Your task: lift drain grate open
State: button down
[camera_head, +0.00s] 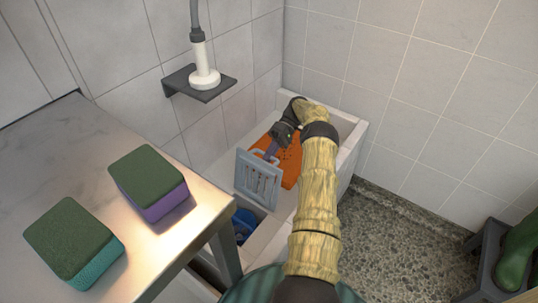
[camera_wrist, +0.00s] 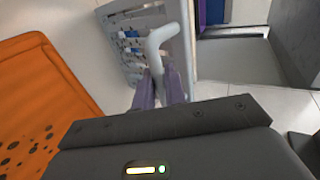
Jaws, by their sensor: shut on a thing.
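The drain grate (camera_head: 258,184) is a light grey slotted plate, raised and standing steeply tilted beside the drain opening in the light-coloured basin. In the wrist view the grate (camera_wrist: 133,50) shows its slots, with blue visible through them, and a pale bent handle (camera_wrist: 162,37). My gripper (camera_head: 271,151) is at the grate's upper edge, by the handle. In the wrist view my gripper (camera_wrist: 159,84) has its purple-grey fingers closed around the lower end of the handle. The fingertip contact is partly hidden in the head view.
An orange holed mat (camera_head: 290,163) lies in the basin behind the grate. A blue thing (camera_head: 243,222) sits in the opening below. A metal table (camera_head: 120,135) with two sponges (camera_head: 150,182) stands at left. A wall shelf (camera_head: 216,88) holds a white nozzle (camera_head: 203,66).

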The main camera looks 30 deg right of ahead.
jog(key=shift+s+a+f, duration=0.1)
jog(key=shift+s+f, duration=0.1)
jog(key=shift+f, duration=0.3)
jog(key=c, duration=1.5)
grip_release()
jog(key=shift+w, duration=0.1)
jog(key=shift+o, duration=0.2)
jog(key=shift+r, duration=0.2)
notch_tip(320, 180, up, 10)
jog(key=p, duration=0.3)
jog(key=shift+p, duration=0.35)
jog(key=shift+f, duration=0.1)
